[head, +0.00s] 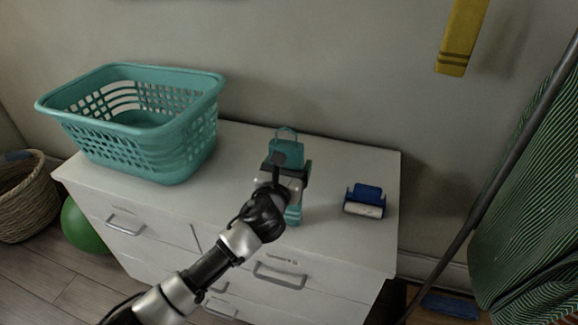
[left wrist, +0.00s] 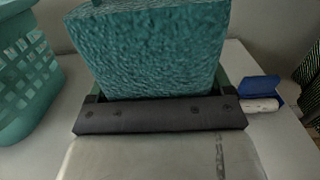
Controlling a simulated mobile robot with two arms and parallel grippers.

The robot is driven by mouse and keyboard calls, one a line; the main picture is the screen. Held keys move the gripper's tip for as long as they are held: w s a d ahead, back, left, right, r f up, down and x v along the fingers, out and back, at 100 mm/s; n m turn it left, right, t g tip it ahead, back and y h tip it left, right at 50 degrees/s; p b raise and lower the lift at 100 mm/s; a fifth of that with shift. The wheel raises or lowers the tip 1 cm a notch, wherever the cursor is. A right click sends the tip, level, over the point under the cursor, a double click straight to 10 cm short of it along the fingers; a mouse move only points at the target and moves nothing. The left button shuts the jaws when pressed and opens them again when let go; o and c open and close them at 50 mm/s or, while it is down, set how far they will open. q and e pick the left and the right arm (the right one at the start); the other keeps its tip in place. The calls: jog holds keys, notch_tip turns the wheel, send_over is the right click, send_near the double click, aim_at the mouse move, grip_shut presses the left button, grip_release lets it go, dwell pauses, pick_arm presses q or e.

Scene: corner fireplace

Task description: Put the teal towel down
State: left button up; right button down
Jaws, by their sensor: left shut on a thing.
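The teal towel (head: 287,152) is in my left gripper (head: 285,178), above the right half of the white dresser's top. In the left wrist view the towel (left wrist: 150,45) fills the upper middle, thick with a rough, bumpy weave, directly beyond the gripper's dark edge. The gripper is shut on it and hides part of it. More teal shows below the gripper in the head view. I cannot tell whether the towel touches the dresser top. My right gripper is in neither view.
A teal laundry basket (head: 205,93) stands on the dresser's left side. A blue item with a white roll (head: 365,200) lies at the right. The dresser top (head: 345,155) is clear around them. A wicker basket (head: 22,200) and green ball (head: 82,228) are on the floor.

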pick_arm(q)
jog(key=o, duration=1)
jog(key=shift+c, duration=0.2)
jog(key=shift+r, duration=0.1)
jog(key=v, duration=1.2)
